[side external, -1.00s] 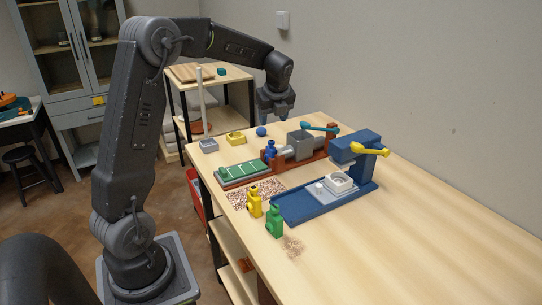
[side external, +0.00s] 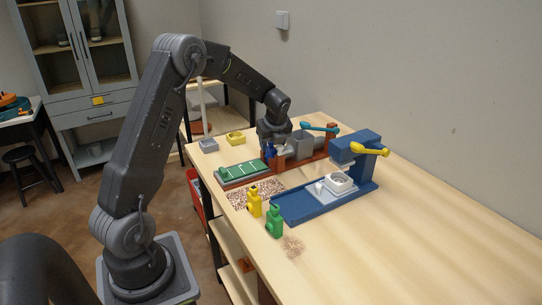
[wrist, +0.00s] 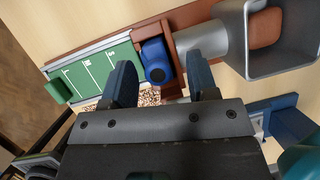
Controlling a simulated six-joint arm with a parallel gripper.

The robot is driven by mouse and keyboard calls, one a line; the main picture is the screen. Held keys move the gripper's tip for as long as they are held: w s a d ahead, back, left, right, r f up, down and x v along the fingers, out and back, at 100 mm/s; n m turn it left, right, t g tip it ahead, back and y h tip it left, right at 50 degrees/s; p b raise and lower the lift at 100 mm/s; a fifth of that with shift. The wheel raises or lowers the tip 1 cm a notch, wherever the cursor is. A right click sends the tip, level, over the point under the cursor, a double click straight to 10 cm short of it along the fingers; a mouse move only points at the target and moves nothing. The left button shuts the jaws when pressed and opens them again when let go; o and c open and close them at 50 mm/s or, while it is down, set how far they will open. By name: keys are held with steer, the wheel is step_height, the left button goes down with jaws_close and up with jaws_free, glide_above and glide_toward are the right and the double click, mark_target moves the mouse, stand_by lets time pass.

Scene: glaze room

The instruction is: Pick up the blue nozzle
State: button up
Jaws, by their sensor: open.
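The blue nozzle (side external: 269,151) stands at the left end of the red-brown machine base (side external: 309,158), beside a grey barrel. In the wrist view the blue nozzle (wrist: 155,58) shows between and just beyond my two fingers, with a dark round opening facing me. My gripper (side external: 273,147) is low over the base, close to the nozzle, and partly covers it in the side view. In the wrist view my gripper (wrist: 160,75) is open, with a finger to each side of the nozzle; I cannot tell whether either touches it.
A grey hopper (side external: 300,143) and teal lever (side external: 319,127) are right of the nozzle. A green board (side external: 245,172) is to its left. The table's right side is clear.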

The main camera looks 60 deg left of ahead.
steer(key=shift+c, duration=0.5)
jaws_close()
steer(key=shift+r, duration=0.15)
